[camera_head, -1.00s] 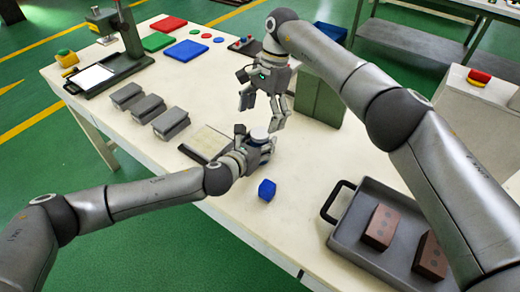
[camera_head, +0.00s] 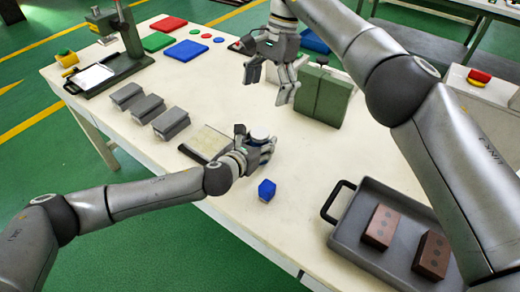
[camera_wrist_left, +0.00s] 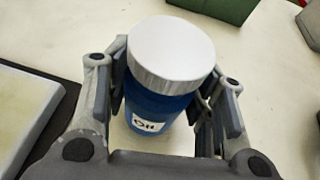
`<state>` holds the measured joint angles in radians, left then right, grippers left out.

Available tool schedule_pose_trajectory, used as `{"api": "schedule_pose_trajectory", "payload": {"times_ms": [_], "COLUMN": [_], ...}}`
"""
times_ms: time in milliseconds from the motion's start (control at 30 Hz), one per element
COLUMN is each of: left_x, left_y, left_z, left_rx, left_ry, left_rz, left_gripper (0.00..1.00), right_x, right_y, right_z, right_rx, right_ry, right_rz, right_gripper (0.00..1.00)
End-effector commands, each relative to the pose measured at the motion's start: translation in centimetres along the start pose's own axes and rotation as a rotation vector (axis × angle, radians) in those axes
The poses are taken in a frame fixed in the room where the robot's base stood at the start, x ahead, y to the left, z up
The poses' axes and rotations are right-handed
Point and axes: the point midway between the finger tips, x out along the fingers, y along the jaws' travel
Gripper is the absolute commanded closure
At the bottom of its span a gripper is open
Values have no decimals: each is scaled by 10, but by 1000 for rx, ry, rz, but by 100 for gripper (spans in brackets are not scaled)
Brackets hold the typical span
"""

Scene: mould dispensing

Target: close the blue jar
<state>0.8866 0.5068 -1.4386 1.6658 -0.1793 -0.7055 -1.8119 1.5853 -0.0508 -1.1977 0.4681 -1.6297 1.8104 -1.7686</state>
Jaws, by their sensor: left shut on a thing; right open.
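The blue jar (camera_wrist_left: 155,108) stands between the fingers of my left gripper (camera_wrist_left: 160,110), which is shut on it. The jar has a label whose text I cannot read for sure. A white ribbed lid (camera_wrist_left: 170,50) sits on its top and looks level; how tight it is cannot be told. In the head view the white lid (camera_head: 260,134) shows above my left gripper (camera_head: 262,150), and the jar body is mostly hidden by the fingers. My right gripper (camera_head: 270,84) is open and empty, above and behind the jar, apart from the lid.
A small blue block-like thing (camera_head: 267,190) lies in front of the jar. A grey tray (camera_head: 352,240) with two brown bricks is at the right. A green box (camera_head: 320,97) stands behind. Several grey moulds (camera_head: 170,122) and a flat plate (camera_head: 206,141) lie left.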

Motion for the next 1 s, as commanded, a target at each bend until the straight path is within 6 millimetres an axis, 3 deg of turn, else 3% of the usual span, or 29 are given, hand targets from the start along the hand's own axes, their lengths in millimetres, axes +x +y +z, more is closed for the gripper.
{"api": "schedule_pose_trajectory", "payload": {"times_ms": [167,200,367,767,1000], "left_x": [0,0,0,-2,-26], "left_y": [1,0,0,0,0], "left_z": [0,0,0,0,-1], "left_rx": [0,0,0,0,0], "left_ry": [1,1,1,0,1], "left_rz": [1,1,1,0,0], "left_gripper": [100,48,27,25,25], "right_x": [0,0,0,0,0], "right_y": [0,0,0,0,0], "right_z": [0,0,0,0,0], "right_rx": [0,0,0,1,1], "right_ry": [0,0,0,0,0], "right_rz": [0,0,0,0,0], "right_gripper": [10,10,10,10,10]}}
